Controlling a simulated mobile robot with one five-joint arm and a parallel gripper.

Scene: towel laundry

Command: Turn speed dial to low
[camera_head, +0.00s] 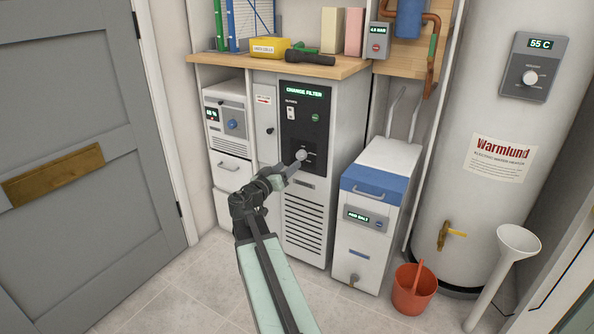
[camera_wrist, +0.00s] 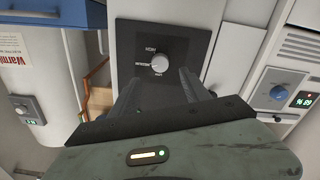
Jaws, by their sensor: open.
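The speed dial (camera_head: 301,155) is a light grey round knob low on the black control panel (camera_head: 318,120) of the white cabinet with a slotted front. It also shows in the wrist view (camera_wrist: 160,62), with small blurred labels around it. I cannot tell which label it points to. My gripper (camera_head: 291,169) is right in front of the dial in the head view. In the wrist view my gripper (camera_wrist: 157,78) is open, its two dark fingers reaching toward the panel on either side below the knob. I cannot tell whether a finger touches it.
The panel display (camera_head: 304,92) reads "CHANGE FILTER". A white unit with a blue lid (camera_head: 375,188) stands at right, with a red bucket (camera_head: 413,288) on the floor. A black flashlight (camera_head: 310,57) and yellow box (camera_head: 270,46) sit on the wooden top (camera_head: 220,60).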

